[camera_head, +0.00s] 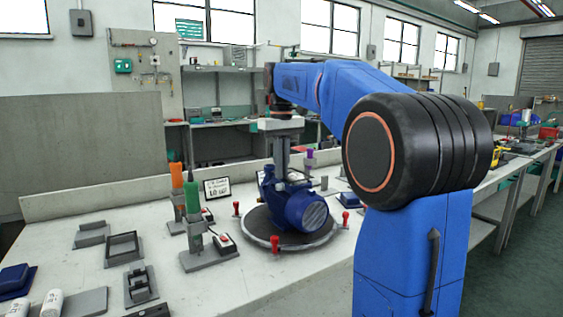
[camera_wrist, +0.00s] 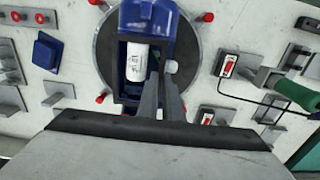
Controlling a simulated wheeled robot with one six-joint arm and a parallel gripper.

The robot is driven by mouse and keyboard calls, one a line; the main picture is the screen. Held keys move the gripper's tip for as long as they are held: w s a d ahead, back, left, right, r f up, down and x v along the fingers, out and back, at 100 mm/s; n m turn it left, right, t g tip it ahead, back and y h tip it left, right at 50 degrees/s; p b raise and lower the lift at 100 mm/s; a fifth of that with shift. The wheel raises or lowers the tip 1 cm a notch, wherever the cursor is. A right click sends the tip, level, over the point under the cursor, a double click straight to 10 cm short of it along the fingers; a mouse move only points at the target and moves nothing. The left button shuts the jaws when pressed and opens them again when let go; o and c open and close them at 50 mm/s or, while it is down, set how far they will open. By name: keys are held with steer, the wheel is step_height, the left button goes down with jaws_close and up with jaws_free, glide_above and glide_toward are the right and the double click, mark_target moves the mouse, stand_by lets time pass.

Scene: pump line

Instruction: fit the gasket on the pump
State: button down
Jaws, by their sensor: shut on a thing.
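The blue pump (camera_head: 301,208) stands on a round grey turntable (camera_head: 262,234). In the wrist view, the pump (camera_wrist: 184,38) has an open housing with a white labelled cylinder (camera_wrist: 136,63) inside. My gripper (camera_head: 282,168) points down over the pump. Its fingers also show in the wrist view (camera_wrist: 165,80), close together beside the white cylinder. They appear shut on a small pale grey knob (camera_wrist: 172,66) at the pump's side; the contact is partly hidden. A gasket is not clearly distinguishable at the pump. A black square frame (camera_head: 109,255) lies in a grey holder at the left of the bench.
Several red pegs (camera_head: 274,243) ring the turntable. A stand with orange and green handles (camera_head: 192,197) and a red-button box (camera_head: 224,241) are close to its left. More holders and white bottles (camera_head: 50,303) are at the front left. Bare bench (camera_head: 255,285) lies in front.

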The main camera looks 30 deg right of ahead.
steer(key=shift+f, duration=0.4)
stand_by(0.8)
steer(key=c, duration=2.2)
jaws_free()
steer(key=shift+r, duration=0.1)
steer(key=shift+r, duration=0.95)
steer(key=o, duration=0.6)
steer(key=shift+c, duration=0.2)
steer(key=shift+r, duration=0.1)
